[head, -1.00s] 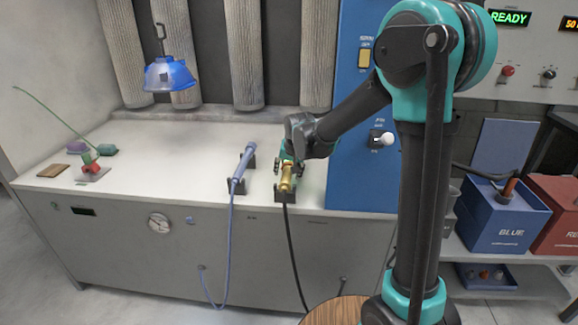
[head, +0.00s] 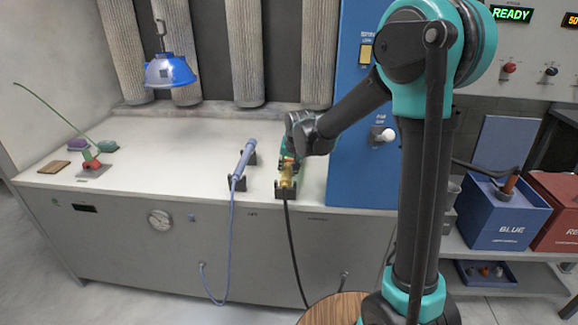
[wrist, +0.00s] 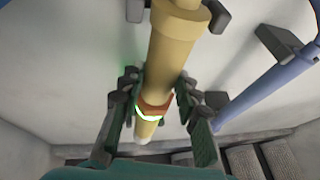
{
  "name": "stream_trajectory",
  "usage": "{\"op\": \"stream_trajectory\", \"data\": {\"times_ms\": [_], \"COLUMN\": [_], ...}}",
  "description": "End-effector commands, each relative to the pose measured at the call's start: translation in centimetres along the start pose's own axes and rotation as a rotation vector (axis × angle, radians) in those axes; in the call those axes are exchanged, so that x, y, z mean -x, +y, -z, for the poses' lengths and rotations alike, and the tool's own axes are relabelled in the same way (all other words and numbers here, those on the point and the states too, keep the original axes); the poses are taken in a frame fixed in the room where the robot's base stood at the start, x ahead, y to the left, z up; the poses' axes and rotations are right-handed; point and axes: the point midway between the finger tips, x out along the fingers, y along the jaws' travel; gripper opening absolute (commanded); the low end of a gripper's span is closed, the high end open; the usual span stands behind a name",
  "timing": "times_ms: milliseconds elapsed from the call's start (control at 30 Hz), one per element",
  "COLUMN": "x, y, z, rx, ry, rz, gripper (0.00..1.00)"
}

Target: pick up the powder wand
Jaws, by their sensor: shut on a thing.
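The powder wand, a yellow, brass-like rod (head: 287,177) with a black hose, lies at its dark holder (head: 285,194) near the right part of the grey bench. In the wrist view the wand (wrist: 178,45) runs between my fingers, with an orange band and a pale tip beyond. My gripper (head: 288,161) is shut on it from above; its fingers (wrist: 158,90) sit on both sides of the rod. Whether the wand is clear of its holder I cannot tell. A second, blue wand (head: 243,160) with a blue hose rests on its own dark holders to the left.
A blue hood (head: 170,72) hangs above the bench. A blue panel (head: 350,180) stands close at the right of my gripper. Blue (head: 503,212) and red bins stand on a shelf further right.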

Motion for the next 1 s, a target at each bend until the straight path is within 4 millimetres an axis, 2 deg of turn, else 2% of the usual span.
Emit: {"op": "stream_trajectory", "data": {"times_ms": [167, 367, 467, 800, 1000], "x": [0.5, 2.7, 4.5, 12.6, 16.0], "y": [-0.1, -0.6, -1.0, -2.7, -3.4], "z": [0.3, 1.1, 1.9, 5.2, 6.6], "rx": [0.000, 0.000, 0.000, 0.000, 0.000], "ry": [0.001, 0.001, 0.001, 0.001, 0.001], "rz": [0.000, 0.000, 0.000, 0.000, 0.000], "gripper": [0.00, 0.00, 0.00, 0.00, 0.00]}}
